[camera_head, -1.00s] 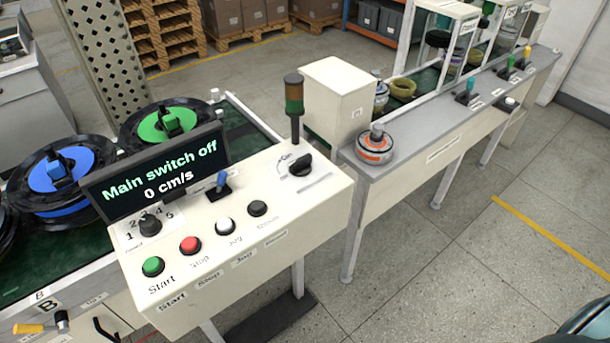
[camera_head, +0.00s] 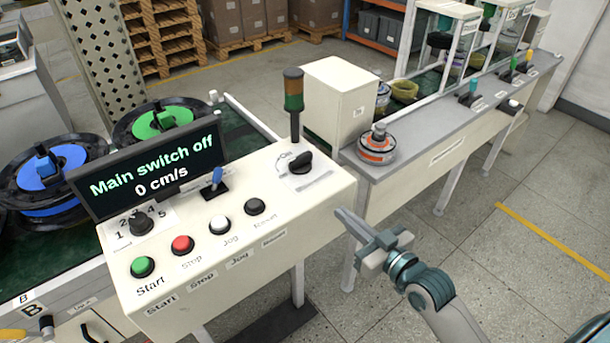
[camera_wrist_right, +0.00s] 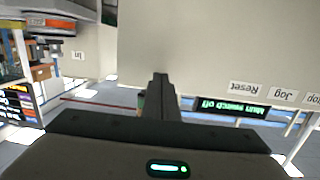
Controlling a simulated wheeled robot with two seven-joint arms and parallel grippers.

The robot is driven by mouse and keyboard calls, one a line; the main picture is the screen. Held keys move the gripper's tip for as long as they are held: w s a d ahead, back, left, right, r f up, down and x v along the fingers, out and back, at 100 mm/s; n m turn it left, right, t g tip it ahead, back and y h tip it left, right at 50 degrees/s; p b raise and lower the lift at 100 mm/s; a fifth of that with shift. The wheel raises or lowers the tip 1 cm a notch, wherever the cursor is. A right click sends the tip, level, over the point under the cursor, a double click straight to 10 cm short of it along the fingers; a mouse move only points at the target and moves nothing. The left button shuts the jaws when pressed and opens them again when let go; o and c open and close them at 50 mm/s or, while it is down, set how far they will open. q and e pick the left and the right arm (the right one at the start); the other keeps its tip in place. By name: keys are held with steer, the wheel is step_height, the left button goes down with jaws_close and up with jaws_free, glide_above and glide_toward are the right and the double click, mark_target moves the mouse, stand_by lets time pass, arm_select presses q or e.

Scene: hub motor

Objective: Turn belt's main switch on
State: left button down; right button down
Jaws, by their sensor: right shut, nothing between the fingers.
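The cream control box (camera_head: 225,255) stands at the belt's end. Its main switch, a black rotary knob (camera_head: 300,162), sits at the top right of the panel beside the signal tower (camera_head: 293,100). The display (camera_head: 150,175) reads "Main switch off" and "0 cm/s". My right gripper (camera_head: 345,218) is shut and empty, just right of the box's right edge and below the knob's level in the picture. In the right wrist view, the shut fingers (camera_wrist_right: 161,80) point toward a pale box face. My left gripper is not in view.
Start (camera_head: 142,266), Stop (camera_head: 182,245), Jog (camera_head: 219,224) and Reset (camera_head: 254,206) buttons line the panel's front. A blue-handled lever (camera_head: 217,178) and speed knob (camera_head: 140,224) sit behind. A grey bench (camera_head: 420,135) adjoins on the right; open floor lies in front of it.

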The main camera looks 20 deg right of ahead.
mark_target(296, 164)
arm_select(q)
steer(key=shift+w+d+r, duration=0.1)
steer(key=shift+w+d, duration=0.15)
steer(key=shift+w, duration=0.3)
arm_select(e)
step_height(296, 164, up, 6)
steer(key=s+a+t+y, duration=0.1)
steer(key=shift+s+a+n, duration=0.25)
steer(key=shift+s+n, duration=0.1)
steer(key=shift+n, duration=0.05)
steer(key=shift+w, duration=0.1)
